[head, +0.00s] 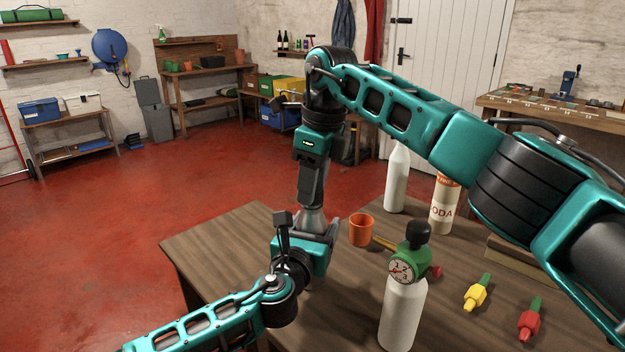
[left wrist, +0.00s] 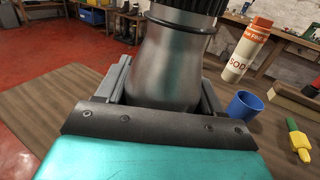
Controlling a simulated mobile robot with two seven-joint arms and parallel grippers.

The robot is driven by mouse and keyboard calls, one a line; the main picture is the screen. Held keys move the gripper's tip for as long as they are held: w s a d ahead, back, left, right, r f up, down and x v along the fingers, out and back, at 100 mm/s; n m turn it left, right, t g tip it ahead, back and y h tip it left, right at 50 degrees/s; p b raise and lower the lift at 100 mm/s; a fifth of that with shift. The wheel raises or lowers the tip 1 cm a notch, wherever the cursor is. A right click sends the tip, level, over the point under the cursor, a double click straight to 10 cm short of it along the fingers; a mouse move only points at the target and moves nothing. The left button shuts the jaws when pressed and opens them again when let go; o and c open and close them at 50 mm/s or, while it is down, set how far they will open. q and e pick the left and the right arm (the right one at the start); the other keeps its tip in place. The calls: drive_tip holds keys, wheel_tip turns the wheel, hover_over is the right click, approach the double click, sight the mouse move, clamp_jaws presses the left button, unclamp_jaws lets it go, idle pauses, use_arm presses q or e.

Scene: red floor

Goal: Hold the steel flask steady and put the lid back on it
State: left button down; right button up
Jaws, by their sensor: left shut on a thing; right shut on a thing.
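The steel flask (head: 313,221) stands upright at the table's left part, its lower body hidden by my left gripper. My left gripper (head: 309,243) is shut around the flask. In the left wrist view the flask (left wrist: 165,65) fills the space between the fingers. The black ribbed lid (left wrist: 194,5) shows at the top edge there, directly over the flask's neck; whether it is seated I cannot tell. My right gripper (head: 312,203) points straight down above the flask, shut on the lid, which it mostly hides in the head view.
An orange cup (head: 361,231) stands just right of the flask; the left wrist view shows a blue cup (left wrist: 243,105). The table's left is clear.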

drive_tip(key=m, duration=0.5)
drive_tip(key=shift+m+t+h, duration=0.3)
drive_tip(key=m+h, duration=0.1)
drive_tip(key=m, duration=0.6)
drive_tip(key=shift+a, duration=0.15)
drive_tip(key=m, duration=0.6)
drive_tip(key=shift+h, duration=0.4)
drive_tip(key=m, duration=0.4)
drive_tip(key=shift+a+m+h, duration=0.1)
drive_tip(key=shift+m+h, duration=0.2)
drive_tip(key=m, duration=0.2)
drive_tip(key=shift+m, duration=0.3)
drive_tip(key=o, duration=1.6)
